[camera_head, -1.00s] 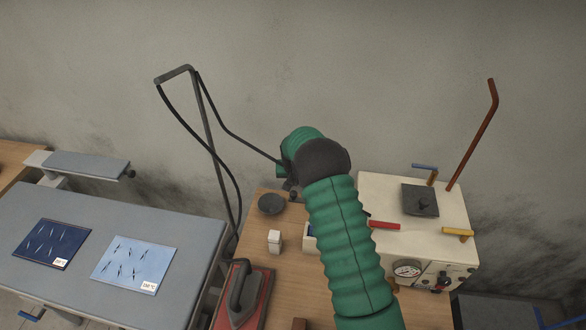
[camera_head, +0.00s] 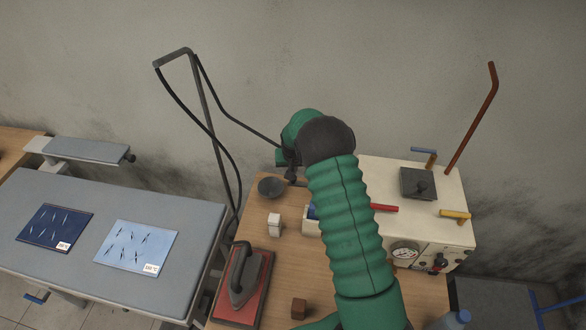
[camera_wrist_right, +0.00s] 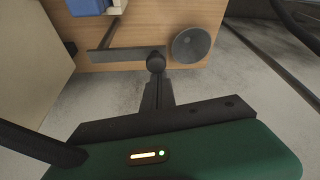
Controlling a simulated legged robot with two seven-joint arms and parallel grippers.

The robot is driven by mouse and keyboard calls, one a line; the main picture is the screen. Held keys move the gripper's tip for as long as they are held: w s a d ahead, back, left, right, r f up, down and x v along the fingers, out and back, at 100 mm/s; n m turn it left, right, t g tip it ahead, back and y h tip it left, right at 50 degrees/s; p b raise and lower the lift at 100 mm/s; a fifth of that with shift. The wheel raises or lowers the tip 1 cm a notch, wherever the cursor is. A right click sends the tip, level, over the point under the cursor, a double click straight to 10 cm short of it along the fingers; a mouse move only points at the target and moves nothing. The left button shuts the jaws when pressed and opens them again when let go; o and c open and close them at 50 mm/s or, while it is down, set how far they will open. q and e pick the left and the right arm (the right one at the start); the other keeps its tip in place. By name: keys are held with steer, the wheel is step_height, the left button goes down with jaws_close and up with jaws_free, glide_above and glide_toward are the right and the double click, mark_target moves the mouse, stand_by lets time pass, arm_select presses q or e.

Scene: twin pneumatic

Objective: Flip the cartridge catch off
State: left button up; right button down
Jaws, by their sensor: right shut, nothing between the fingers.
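My right gripper (camera_head: 290,172) is shut and empty at the end of the green sleeved arm, above the back left part of the wooden table. It also shows in the right wrist view (camera_wrist_right: 155,66). A blue part (camera_head: 312,211) in a pale holder sits on the table beside the arm, partly hidden by it. In the right wrist view the blue part (camera_wrist_right: 88,6) is at the top left edge, apart from the gripper. I cannot make out a catch on it. My left gripper is not in view.
A white machine (camera_head: 440,198) with red, yellow and blue handles stands right of the arm. A dark bowl (camera_head: 271,187), a small white block (camera_head: 274,225), an iron (camera_head: 243,280) and a brown cube (camera_head: 299,308) are on the table. A tall grey frame (camera_head: 208,120) stands behind.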

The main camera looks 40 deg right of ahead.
steer(key=shift+a, duration=0.1)
steer(key=shift+s+a+n, duration=0.15)
steer(key=shift+a+n, duration=0.25)
steer(key=shift+s+a+n+y+b, duration=0.4)
steer(key=shift+s+a+n, duration=0.2)
steer(key=shift+n, duration=0.4)
steer(key=shift+s+a+n+y+p, duration=0.2)
steer(key=shift+s+n+y+p, duration=0.55)
steer(key=shift+s+n, duration=1.3)
steer(key=shift+s+a+n+y+p, duration=0.25)
steer(key=shift+s+n+y+p, duration=0.45)
steer(key=shift+s+n, duration=1.3)
steer(key=shift+s+a+n+y+p, duration=0.2)
steer(key=shift+s+n+y+p, duration=0.55)
steer(key=shift+s+n, duration=1.3)
steer(key=shift+w+n, duration=0.55)
steer(key=shift+n, duration=0.05)
